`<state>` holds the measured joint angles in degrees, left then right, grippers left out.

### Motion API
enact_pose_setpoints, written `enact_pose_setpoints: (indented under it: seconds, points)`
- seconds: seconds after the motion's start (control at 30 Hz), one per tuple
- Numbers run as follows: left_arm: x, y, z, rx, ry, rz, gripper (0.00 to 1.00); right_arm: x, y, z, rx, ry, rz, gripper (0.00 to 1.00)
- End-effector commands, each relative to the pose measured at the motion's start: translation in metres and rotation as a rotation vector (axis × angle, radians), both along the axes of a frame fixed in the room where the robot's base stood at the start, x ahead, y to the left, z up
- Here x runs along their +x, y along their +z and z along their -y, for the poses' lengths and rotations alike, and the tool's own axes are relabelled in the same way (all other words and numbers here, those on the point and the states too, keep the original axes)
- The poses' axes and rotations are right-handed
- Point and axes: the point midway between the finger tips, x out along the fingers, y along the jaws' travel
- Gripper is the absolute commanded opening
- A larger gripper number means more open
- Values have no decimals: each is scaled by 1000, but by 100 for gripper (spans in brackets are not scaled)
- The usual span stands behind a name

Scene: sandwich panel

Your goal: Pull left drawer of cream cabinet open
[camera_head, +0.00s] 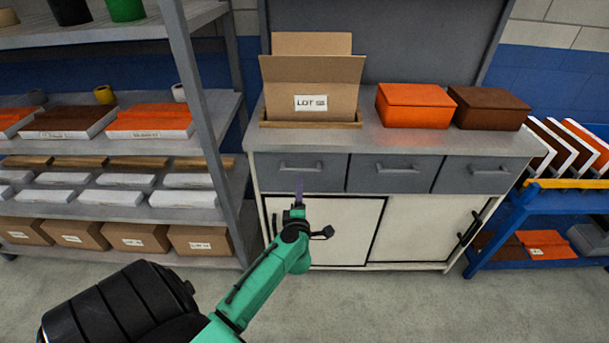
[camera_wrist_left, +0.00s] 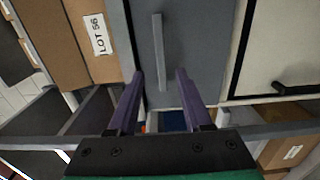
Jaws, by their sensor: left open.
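The cream cabinet (camera_head: 423,228) stands ahead, with a grey top and a row of grey drawers. Its left drawer (camera_head: 265,178) looks shut, flush with the drawers beside it, and has a grey bar handle (camera_head: 285,168). My left gripper (camera_head: 298,184) is in front of this drawer, at its lower part. In the left wrist view, its two purple fingers (camera_wrist_left: 159,74) are spread and empty, pointing at the drawer front (camera_wrist_left: 195,45). The lower end of the handle (camera_wrist_left: 159,40) shows between the fingertips in the picture; contact cannot be told. My right gripper is not in view.
An open cardboard box (camera_head: 310,85), an orange box (camera_head: 415,105) and a brown box (camera_head: 488,106) stand on the cabinet top. A grey shelf rack (camera_head: 190,95) is close on the left. A blue rack (camera_head: 505,225) stands right. Cream doors (camera_head: 340,230) lie below the drawers.

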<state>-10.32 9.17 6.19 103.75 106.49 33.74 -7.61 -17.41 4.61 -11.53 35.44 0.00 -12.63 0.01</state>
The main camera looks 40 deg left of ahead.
Motion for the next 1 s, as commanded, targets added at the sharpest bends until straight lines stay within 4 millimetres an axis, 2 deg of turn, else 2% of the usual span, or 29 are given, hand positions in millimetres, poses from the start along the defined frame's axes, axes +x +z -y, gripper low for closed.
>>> enact_pose_setpoints:
  seconds: [0.1, 0.3, 0.6, 0.67, 0.73, 0.77, 1.0]
  points:
    - [26, 0, -20, 3, 1, 3, 50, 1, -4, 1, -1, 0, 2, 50]
    - [53, -1, -41, 1, 0, 1, 50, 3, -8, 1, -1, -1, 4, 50]
    - [57, 0, -44, 0, 0, -1, 50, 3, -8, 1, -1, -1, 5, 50]
    - [57, 0, -44, 0, 0, -1, 31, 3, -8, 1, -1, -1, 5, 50]
    - [57, 0, -44, 0, 0, -1, 4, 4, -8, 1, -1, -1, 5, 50]
    - [57, 0, -44, 0, 0, -1, 0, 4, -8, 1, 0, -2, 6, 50]
    - [57, -1, -44, 0, 0, -1, 0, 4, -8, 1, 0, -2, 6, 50]
